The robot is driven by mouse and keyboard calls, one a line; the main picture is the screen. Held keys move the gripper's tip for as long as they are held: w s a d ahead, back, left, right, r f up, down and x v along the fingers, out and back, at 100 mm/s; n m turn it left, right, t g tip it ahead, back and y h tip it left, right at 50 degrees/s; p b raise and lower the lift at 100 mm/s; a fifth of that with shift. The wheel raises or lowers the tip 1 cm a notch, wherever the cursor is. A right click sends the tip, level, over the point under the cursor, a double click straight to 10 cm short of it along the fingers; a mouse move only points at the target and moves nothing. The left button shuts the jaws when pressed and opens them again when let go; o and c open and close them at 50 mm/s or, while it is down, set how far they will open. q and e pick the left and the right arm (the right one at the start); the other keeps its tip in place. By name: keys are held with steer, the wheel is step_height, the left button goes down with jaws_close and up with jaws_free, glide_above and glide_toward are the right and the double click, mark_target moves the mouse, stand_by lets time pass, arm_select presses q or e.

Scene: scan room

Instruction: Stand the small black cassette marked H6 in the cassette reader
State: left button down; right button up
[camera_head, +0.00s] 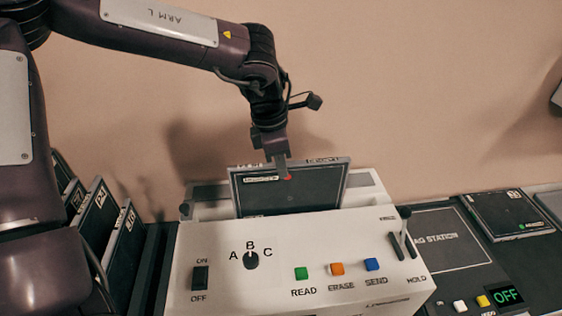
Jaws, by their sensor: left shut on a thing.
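A black cassette (300,195) with a thin grey frame and a small white label stands nearly upright at the top of the white cassette reader (330,245). Its lower edge is hidden behind the reader's front housing, so I cannot tell how deep it sits. The label is too small to read as H6. My left gripper (282,170) comes down from above and is shut on the cassette's top edge, near its middle. My right gripper is not in view.
Several framed cassettes (101,217) lean in a rack at the left. The reader's front has a dial (251,261), coloured buttons and a lever (403,222). At right is a tag station (445,240), with a flat dark panel (508,213) and an OFF display (506,296). A wall stands behind.

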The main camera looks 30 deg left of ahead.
arm_select(q)
steer(key=shift+f+b, duration=2.1)
steer(key=shift+f, duration=0.35)
steer(key=c, duration=1.4)
jaws_free()
steer(key=shift+o, duration=0.3)
steer(key=shift+s, duration=0.1)
step_height(320, 180, up, 8)
steer(key=b, duration=0.1)
glide_above(280, 180)
steer(key=a, duration=0.1)
steer(key=shift+a+f, duration=0.15)
